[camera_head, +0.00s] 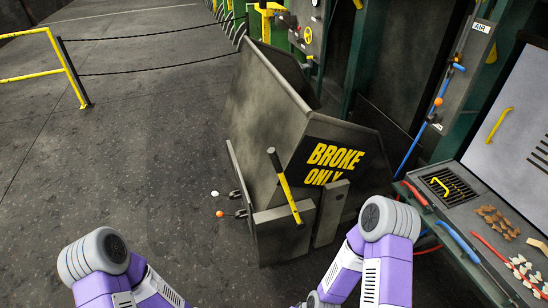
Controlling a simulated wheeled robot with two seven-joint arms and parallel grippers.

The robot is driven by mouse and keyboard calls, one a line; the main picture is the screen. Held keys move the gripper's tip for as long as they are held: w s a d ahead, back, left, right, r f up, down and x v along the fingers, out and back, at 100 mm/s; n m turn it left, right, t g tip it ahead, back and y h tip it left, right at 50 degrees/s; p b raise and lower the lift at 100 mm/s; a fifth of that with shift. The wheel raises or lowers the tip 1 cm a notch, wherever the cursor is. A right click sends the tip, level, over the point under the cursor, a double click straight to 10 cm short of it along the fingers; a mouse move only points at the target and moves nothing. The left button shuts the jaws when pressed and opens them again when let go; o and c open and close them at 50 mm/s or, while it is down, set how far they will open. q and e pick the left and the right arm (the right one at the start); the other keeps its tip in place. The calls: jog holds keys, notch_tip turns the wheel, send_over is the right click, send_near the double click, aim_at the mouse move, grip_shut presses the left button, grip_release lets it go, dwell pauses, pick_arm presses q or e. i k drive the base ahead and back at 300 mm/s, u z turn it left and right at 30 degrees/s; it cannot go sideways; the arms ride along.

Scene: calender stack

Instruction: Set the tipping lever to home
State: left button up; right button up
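A lever with a yellow shaft (286,188) and a dark upper end is mounted on the front of a grey metal bin (262,105) marked "BROKE ONLY". It leans up and to the left from a grey box on the bin, and I take it for the tipping lever. Two short levers with a white knob (215,194) and an orange knob (220,213) stick out from the bin's left side. Parts of my purple and grey arms show at the bottom, apart from the lever in the picture. Neither gripper's fingers are in view.
A bench (461,215) with tools and small scraps stands at the right. A yellow rail (70,70) and dark ropes cross the upper left. Green machinery (362,50) stands behind the bin. The dark floor (110,170) left of the bin is clear.

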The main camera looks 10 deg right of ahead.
aim_at(300, 224)
jog(key=u, duration=0.25)
jog(key=i, duration=1.3)
jog(key=z, duration=0.05)
